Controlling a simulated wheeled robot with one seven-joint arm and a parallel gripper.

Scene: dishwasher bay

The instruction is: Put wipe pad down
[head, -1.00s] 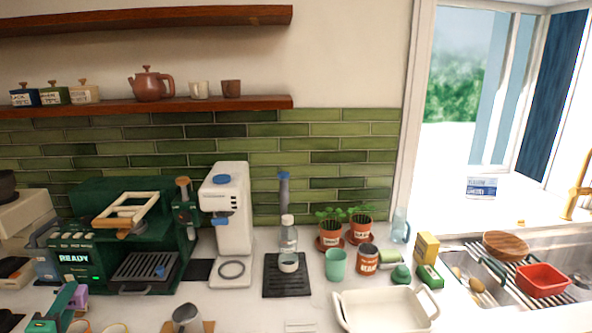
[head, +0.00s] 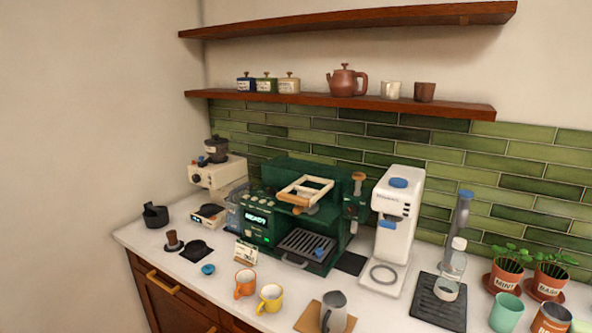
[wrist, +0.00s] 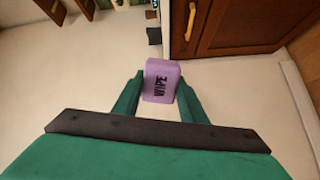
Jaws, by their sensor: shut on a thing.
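The wipe pad (wrist: 160,80) is a small purple block marked "WIPE" in the wrist view. My gripper (wrist: 161,88) has its two green fingers closed on the pad's sides, and the pad sticks out past the fingertips. Pale floor shows behind the pad, and nothing is seen touching it from below. Neither the pad nor my gripper shows in the head view.
The white counter (head: 190,285) carries a green coffee machine (head: 290,240), cups and a tamper (head: 173,240). A dark mat (head: 195,251) lies near its left end, with some bare counter around it. A wooden cabinet (wrist: 225,30) shows in the wrist view.

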